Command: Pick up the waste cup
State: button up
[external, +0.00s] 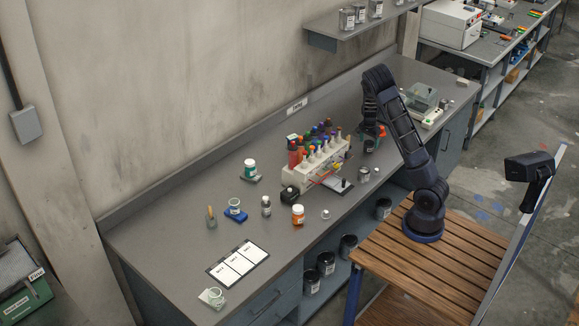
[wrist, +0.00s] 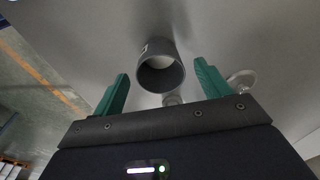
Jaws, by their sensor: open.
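A grey round cup with an open top and a small pale mark on its side, seemingly the waste cup (wrist: 160,80), shows in the wrist view. It stands on the grey bench, ahead of and between the two green fingers of my gripper (wrist: 160,90). The fingers are apart, with visible gaps on both sides of the cup, and hold nothing. In the external view my gripper (external: 371,134) is low over the bench, right of the bottle rack. The cup is hard to make out there, partly hidden by the gripper.
The rack (external: 317,165) with several coloured bottles stands left of my gripper. A small metal tin (external: 363,174) stands in front of it, near the bench edge. A device with a clear cover (external: 422,97) is to the right. A clear disc (wrist: 242,80) lies by the right finger.

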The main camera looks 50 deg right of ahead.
jog(key=shift+d+f, duration=0.1)
jog(key=shift+f, duration=0.9)
jog(key=c, duration=1)
